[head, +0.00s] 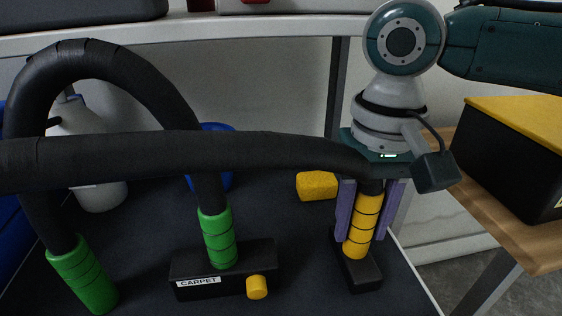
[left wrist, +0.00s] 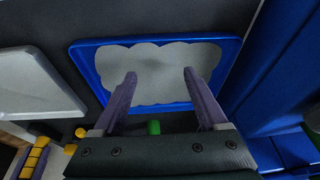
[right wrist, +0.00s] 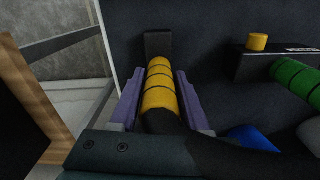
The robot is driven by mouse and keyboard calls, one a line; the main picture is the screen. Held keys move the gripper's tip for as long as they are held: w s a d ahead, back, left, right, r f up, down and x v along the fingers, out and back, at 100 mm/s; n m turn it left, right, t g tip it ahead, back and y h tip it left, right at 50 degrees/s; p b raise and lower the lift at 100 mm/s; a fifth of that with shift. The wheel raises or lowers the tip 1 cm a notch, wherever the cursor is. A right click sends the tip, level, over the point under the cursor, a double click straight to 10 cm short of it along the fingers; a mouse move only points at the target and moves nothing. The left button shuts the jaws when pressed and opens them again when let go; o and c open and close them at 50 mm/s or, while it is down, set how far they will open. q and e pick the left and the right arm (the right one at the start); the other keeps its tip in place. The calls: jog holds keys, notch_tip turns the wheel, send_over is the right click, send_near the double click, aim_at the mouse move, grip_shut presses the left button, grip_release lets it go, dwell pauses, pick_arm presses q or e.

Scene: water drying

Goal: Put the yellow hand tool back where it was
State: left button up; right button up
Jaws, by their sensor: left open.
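The yellow hand tool (head: 363,225) has a ribbed yellow sleeve with a narrow black foot (head: 360,274) at its lower end. It stands slightly tilted over the dark mat near its right edge. My right gripper (head: 366,215) points down with purple fingers on both sides of the sleeve and appears shut on it. The right wrist view shows the sleeve (right wrist: 160,88) between the fingers; whether the foot touches the mat is unclear. A black hose (head: 250,150) meets the tool's top. My left gripper (left wrist: 158,78) is open and empty, near a blue-framed pale panel (left wrist: 88,65).
A black carpet head (head: 187,287) with a green sleeve (head: 220,238) stands left of the tool. Another green sleeve (head: 85,277) is further left. A yellow sponge-like block (head: 317,186) lies behind. A black and yellow box (head: 510,150) sits on a wooden surface at right.

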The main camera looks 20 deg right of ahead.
jog(key=o, duration=0.3)
jog(key=shift+o, duration=0.2)
jog(key=shift+r, duration=0.25)
pick_arm(q)
notch_tip(320, 180, up, 3)
jog(key=p, duration=0.3)
jog(key=shift+d+r, duration=0.1)
jog(key=shift+r, duration=0.1)
pick_arm(e)
notch_tip(320, 180, up, 11)
jog(key=shift+r, duration=0.45)
